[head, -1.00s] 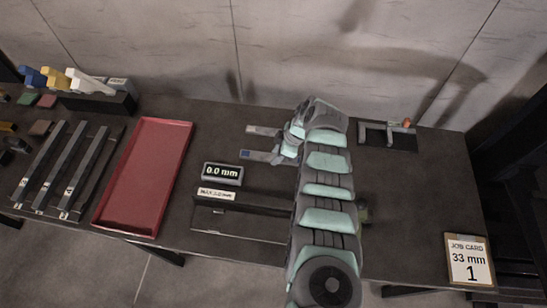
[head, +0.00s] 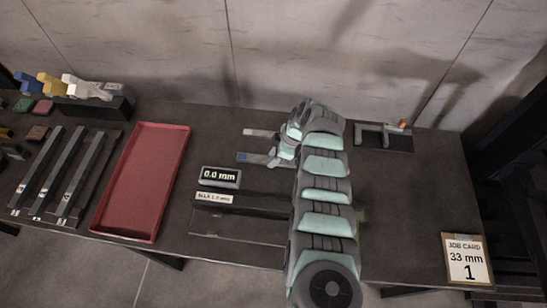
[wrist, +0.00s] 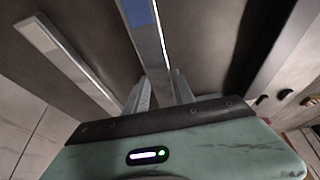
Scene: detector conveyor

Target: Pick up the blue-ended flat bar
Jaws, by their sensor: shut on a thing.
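The blue-ended flat bar (head: 255,158) lies toward the back middle of the table, its blue end pointing left in the head view. In the wrist view its blue end (wrist: 140,13) is at the top, and the grey bar (wrist: 152,45) runs down between my fingers. My gripper (wrist: 160,88) is shut on this bar. In the head view my gripper (head: 278,156) is over the bar's right part, which my arm and hand hide. I cannot tell whether the bar is clear of the table.
A white-ended bar (head: 262,133) lies close behind it. A gauge reading 0.0 mm (head: 221,177) and a dark slotted fixture (head: 240,208) are in front. A red tray (head: 128,207) and several long bars (head: 67,177) are left. A job card (head: 467,259) stands right.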

